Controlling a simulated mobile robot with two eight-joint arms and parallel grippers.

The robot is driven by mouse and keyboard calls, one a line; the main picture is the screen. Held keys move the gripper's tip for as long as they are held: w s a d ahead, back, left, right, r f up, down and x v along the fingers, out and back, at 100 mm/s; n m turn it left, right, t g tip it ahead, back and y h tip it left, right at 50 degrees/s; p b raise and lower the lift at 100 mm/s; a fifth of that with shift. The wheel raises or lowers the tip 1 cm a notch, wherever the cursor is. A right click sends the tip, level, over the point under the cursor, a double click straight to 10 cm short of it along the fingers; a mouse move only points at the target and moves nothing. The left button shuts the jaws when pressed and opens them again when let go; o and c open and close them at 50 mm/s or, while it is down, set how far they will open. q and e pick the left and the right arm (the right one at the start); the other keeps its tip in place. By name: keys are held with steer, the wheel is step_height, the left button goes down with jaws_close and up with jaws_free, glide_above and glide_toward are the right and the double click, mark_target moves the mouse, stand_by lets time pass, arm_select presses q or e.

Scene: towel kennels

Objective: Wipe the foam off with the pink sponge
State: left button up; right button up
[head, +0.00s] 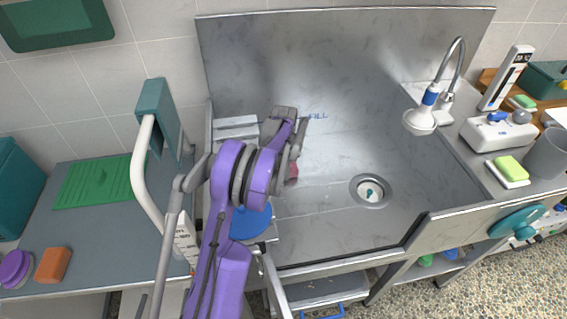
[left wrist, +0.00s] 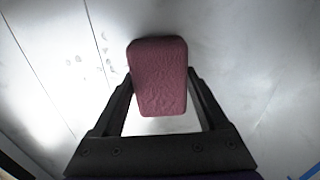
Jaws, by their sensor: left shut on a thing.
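The pink sponge (left wrist: 158,78) is held between the two dark fingers of my left gripper (left wrist: 160,88). In the head view a small part of the sponge (head: 293,173) shows beside my purple left arm, over the left part of the steel sink (head: 330,165). The wrist view shows the sponge in front of bright grey metal; I cannot tell whether it touches. Several small faint marks (left wrist: 76,61) on the metal, left of the sponge, may be foam remnants. I see no clear foam patch in the head view. My right gripper is out of view.
A white rail (head: 142,170) and teal panel (head: 158,115) stand left of my arm. A yellow-green sponge (head: 511,166) sits on the right ledge.

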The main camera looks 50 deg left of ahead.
mark_target(291, 202)
arm_select(q)
steer(key=shift+s+d+f, duration=0.1)
steer(key=shift+s+d, duration=0.3)
steer(key=shift+d, duration=0.4)
steer(key=shift+s+d+r, duration=0.1)
steer(key=shift+s+d, duration=0.3)
steer(key=shift+d, duration=0.35)
steer(key=shift+s+d+f, duration=0.1)
steer(key=shift+s+d, duration=0.3)
steer(key=shift+d, duration=0.4)
steer(key=shift+s+d+r, duration=0.1)
steer(key=shift+s+d, duration=0.5)
steer(key=shift+d, duration=0.5)
steer(key=shift+s+d+r, duration=0.1)
steer(key=shift+s+d, duration=0.45)
steer(key=shift+d, duration=0.6)
steer(key=shift+s+d, duration=0.6)
steer(key=shift+d, duration=0.5)
steer(key=shift+r, duration=0.1)
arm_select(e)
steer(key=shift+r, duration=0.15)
